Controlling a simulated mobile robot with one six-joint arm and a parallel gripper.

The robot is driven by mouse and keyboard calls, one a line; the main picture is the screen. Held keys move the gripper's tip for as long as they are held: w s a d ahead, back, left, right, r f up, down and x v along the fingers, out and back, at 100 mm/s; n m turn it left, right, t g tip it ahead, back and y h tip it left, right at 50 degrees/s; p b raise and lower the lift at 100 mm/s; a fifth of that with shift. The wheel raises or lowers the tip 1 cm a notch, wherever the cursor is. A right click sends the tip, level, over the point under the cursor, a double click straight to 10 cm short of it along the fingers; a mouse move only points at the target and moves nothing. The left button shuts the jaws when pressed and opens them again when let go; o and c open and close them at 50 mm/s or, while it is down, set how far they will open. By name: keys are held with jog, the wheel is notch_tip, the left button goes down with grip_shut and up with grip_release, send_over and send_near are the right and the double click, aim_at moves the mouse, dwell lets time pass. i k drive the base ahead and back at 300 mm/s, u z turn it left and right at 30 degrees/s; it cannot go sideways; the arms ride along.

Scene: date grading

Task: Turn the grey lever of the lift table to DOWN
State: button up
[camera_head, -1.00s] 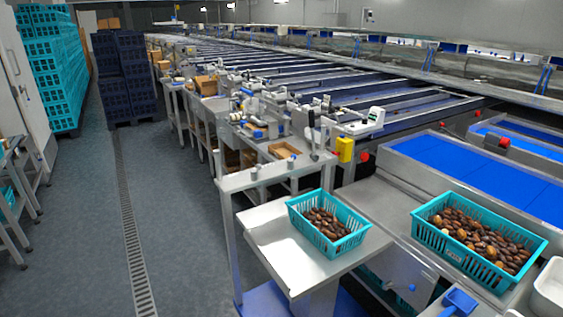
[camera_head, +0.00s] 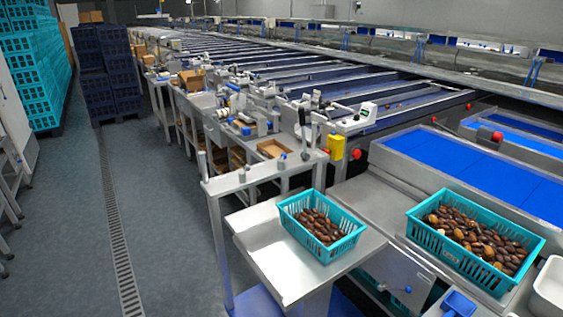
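The lift table (camera_head: 262,262) stands at the lower centre, with a pale metal top, a blue base (camera_head: 258,303) and a raised grey rail (camera_head: 225,183) along its far side. A short grey upright handle (camera_head: 202,166) stands at the rail's left end. A taller grey lever (camera_head: 303,138) with a dark knob stands near its right end, upright or nearly so. I cannot tell which of these is the DOWN lever, and no marking is readable. A teal basket of dates (camera_head: 350,243) sits on the table top. My gripper is not in view.
A yellow box (camera_head: 336,147) is behind the rail. Open floor (camera_head: 160,220) lies to the left.

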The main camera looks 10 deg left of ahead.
aim_at(242, 174)
jog(key=z, duration=0.2)
jog(key=k, duration=0.6)
jog(key=u, duration=3.4)
jog(key=i, duration=0.1)
jog(key=z, duration=1.65)
jog(key=i, duration=1)
jog(key=u, duration=0.05)
